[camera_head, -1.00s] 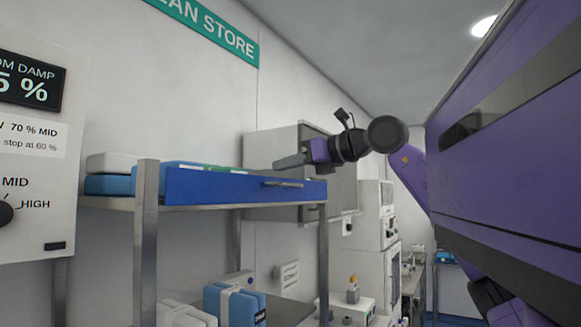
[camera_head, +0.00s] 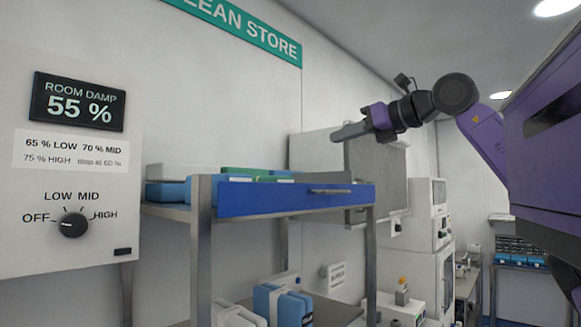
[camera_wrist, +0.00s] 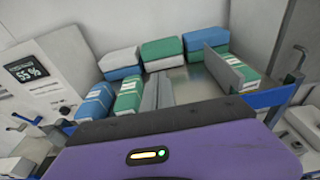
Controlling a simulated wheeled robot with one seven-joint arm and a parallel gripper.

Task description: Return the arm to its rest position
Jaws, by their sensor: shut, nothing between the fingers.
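My gripper (camera_head: 342,133) is shut and empty. In the head view it is held out to the left in the air, above the blue-fronted drawer (camera_head: 270,199) and clear of its handle (camera_head: 330,191). My purple and dark arm reaches in from the right. In the wrist view my purple wrist housing fills the bottom, and the drawer's grey floor (camera_wrist: 190,84) lies beyond it. Green, blue and white packs (camera_wrist: 162,50) lie in the drawer around a grey divider (camera_wrist: 223,68).
A wall panel (camera_head: 65,160) reading "ROOM DAMP 55 %" with a dial (camera_head: 73,223) is at the left. A metal shelf rack (camera_head: 201,255) carries the drawer, with more packs (camera_head: 283,303) below. White cabinets (camera_head: 430,210) stand behind. Open air surrounds my gripper.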

